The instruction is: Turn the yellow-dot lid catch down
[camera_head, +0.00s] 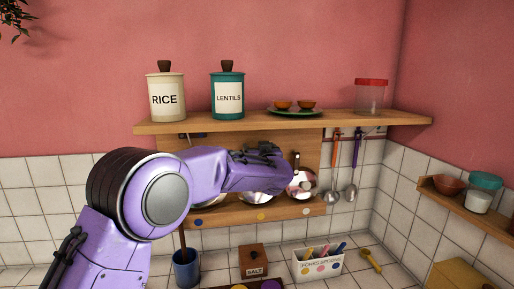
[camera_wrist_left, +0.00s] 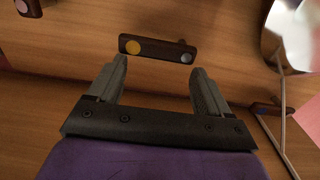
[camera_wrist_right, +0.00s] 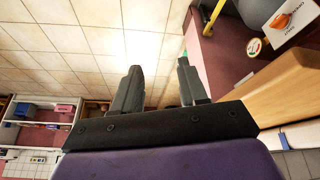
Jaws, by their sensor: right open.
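The yellow-dot catch (camera_wrist_left: 158,48) is a short dark bar on the wooden board in the left wrist view. It lies nearly level in that picture, with the yellow dot at its left end and a grey disc at its right. My left gripper (camera_wrist_left: 158,82) is open, its fingertips just short of the catch with nothing between them. In the head view my left gripper (camera_head: 262,157) is in front of the rack board and hides the catch. My right gripper (camera_wrist_right: 158,80) is open and empty, away from the rack.
Shiny lids, one a silver lid (camera_head: 302,184), sit on the rack below the shelf (camera_head: 230,122). Another dark catch (camera_wrist_left: 266,107) and a pink-dot piece (camera_wrist_left: 26,6) flank the catch. Canisters stand above; a salt box (camera_head: 253,262) and utensil holder (camera_head: 318,266) stand below.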

